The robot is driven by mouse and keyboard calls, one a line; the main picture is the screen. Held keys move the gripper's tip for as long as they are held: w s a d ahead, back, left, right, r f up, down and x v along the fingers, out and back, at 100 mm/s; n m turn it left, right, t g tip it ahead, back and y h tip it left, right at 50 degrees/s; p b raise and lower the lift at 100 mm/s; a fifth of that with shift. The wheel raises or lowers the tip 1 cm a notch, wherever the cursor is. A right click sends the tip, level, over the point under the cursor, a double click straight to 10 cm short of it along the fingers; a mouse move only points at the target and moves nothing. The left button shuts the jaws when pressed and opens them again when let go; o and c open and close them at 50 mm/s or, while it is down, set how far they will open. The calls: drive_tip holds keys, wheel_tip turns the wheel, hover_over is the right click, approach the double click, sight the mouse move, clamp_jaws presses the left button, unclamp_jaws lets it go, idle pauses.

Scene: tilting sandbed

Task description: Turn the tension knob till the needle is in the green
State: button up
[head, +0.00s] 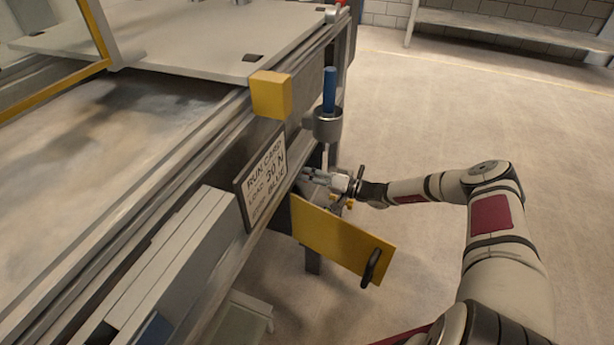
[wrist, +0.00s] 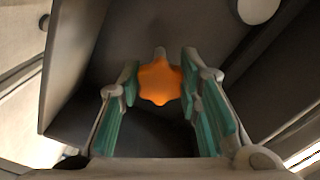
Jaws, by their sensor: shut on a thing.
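The orange lobed knob (wrist: 160,81) shows in the wrist view between the two teal-padded fingers of my gripper (wrist: 160,88). The fingers are shut on it, one at each side. In the head view my gripper (head: 332,182) reaches in from the right, beside the sandbed frame and behind the yellow panel. The knob cannot be made out in the head view. No gauge, needle or green band can be made out in either view.
A yellow panel (head: 335,238) with a dark handle (head: 371,268) stands out just in front of my gripper. A run card (head: 262,180) hangs on the frame's side. A grey holder (head: 328,125) with a blue-topped rod (head: 330,88) is above my gripper. Floor at right is clear.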

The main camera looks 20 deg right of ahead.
idle(0.3)
drive_tip(key=o, duration=1.1)
drive_tip(key=shift+o, duration=0.2)
drive_tip(key=shift+d, duration=0.1)
drive_tip(key=v, duration=1.2)
